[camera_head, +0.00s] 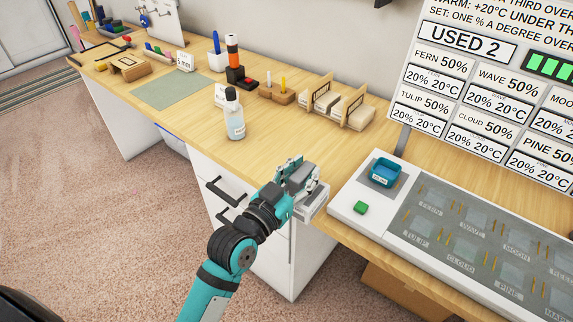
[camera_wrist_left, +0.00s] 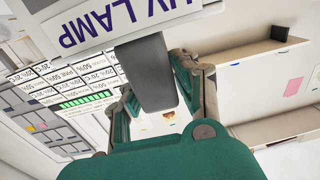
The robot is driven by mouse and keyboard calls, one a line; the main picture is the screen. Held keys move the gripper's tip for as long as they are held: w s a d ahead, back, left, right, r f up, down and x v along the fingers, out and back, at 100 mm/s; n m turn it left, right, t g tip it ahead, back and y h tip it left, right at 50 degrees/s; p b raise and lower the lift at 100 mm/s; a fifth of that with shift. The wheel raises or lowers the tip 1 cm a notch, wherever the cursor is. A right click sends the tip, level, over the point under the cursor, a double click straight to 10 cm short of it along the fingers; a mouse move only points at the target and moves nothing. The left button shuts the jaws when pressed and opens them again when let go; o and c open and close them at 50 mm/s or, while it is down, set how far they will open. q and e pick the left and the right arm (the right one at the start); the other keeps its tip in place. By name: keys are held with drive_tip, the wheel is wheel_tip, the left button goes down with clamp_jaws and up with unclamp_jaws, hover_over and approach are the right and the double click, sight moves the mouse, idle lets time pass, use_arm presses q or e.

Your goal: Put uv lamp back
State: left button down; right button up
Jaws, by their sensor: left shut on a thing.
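My left gripper (camera_head: 300,175) is at the front edge of the wooden bench, left of the white panel. It is shut on the UV lamp, whose light grey body (camera_head: 314,204) shows just below and right of the fingers in the head view. In the left wrist view the lamp's dark grey handle (camera_wrist_left: 150,75) sits between the two fingers. A white label reading "UV LAMP" (camera_wrist_left: 125,25) shows upside down above it. Much of the lamp is hidden by the gripper in the head view. My right gripper is not in view.
A clear bottle (camera_head: 235,118) with a dark cap stands on the bench. Behind are wooden racks (camera_head: 341,100) and a wooden block (camera_head: 277,93). A white panel (camera_head: 343,207) with a green button (camera_head: 361,207) and teal tray (camera_head: 374,174) lies right. A green mat (camera_head: 172,91) is bare.

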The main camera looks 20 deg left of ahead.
sight(307, 162)
use_arm(q)
drive_tip(key=shift+m+h, duration=0.4)
drive_tip(key=w+b, duration=0.1)
drive_tip(key=w, duration=0.3)
drive_tip(key=shift+w+d+b, duration=0.15)
drive_tip(key=shift+w+b, duration=0.15)
drive_tip(key=shift+w, duration=0.1)
drive_tip(key=w+a+f, duration=0.2)
drive_tip(key=w+a, duration=0.2)
drive_tip(key=w, duration=0.2)
drive_tip(key=w+a+f+b, duration=0.1)
drive_tip(key=w+a+f, duration=0.2)
drive_tip(key=w, duration=0.3)
drive_tip(key=shift+w+a, duration=0.35)
drive_tip(key=shift+a, duration=0.4)
drive_tip(key=shift+f+b, duration=0.15)
drive_tip(key=shift+b, duration=0.25)
drive_tip(key=c, duration=1)
unclamp_jaws()
